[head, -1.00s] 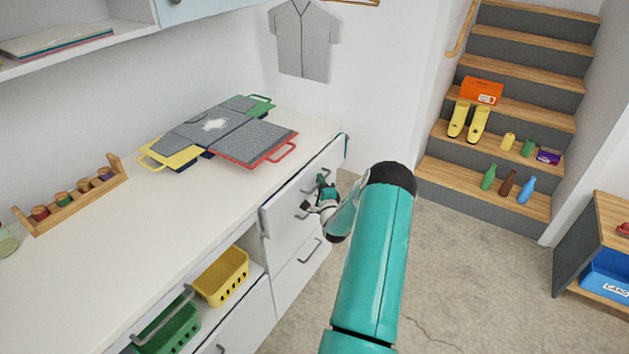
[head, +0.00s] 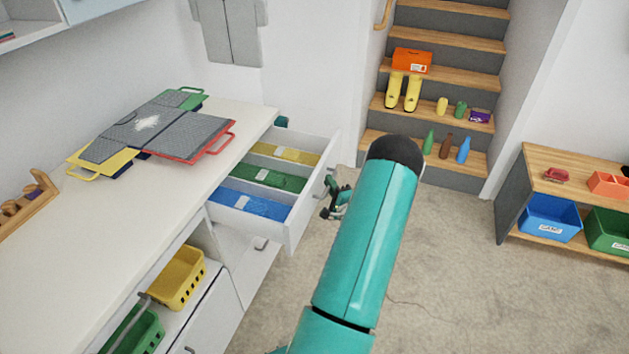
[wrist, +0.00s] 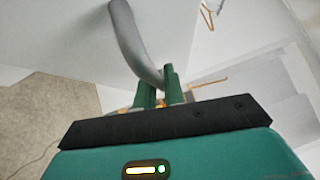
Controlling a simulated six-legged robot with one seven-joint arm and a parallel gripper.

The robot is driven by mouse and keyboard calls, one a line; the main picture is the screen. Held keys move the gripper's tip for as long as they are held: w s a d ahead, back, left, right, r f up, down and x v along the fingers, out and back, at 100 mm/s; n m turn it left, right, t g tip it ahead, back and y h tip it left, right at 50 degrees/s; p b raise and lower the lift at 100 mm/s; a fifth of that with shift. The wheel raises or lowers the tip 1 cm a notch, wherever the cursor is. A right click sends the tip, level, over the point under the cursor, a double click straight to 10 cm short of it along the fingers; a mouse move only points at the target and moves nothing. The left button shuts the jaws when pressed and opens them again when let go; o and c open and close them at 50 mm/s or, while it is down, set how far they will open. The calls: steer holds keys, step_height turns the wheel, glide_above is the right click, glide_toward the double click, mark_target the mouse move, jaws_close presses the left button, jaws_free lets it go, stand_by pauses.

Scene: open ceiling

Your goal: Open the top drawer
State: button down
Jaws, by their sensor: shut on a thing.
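The top drawer (head: 292,232) of the white cabinet is pulled well out. Inside it lie yellow, green and blue sections, each with a pale label. My gripper (head: 333,192) is at the drawer's front, partly behind my teal arm in the head view. In the wrist view, my gripper's green fingers (wrist: 158,92) are shut on the curved grey drawer handle (wrist: 135,45). Most of the handle is hidden in the head view.
The white counter (head: 150,215) carries a folded grey board (head: 185,135) with coloured handles. Yellow (head: 178,277) and green baskets sit on an open shelf below. Stairs (head: 450,75) with boots and bottles stand behind. A low wooden shelf (head: 560,165) with bins is at right. Floor between is clear.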

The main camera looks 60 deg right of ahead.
steer(key=shift+s+d, duration=0.1)
steer(key=shift+s, duration=0.85)
steer(key=c, duration=1.5)
jaws_free()
steer(key=v, duration=1.3)
steer(key=shift+s+a, duration=0.25)
steer(key=shift+s, duration=0.1)
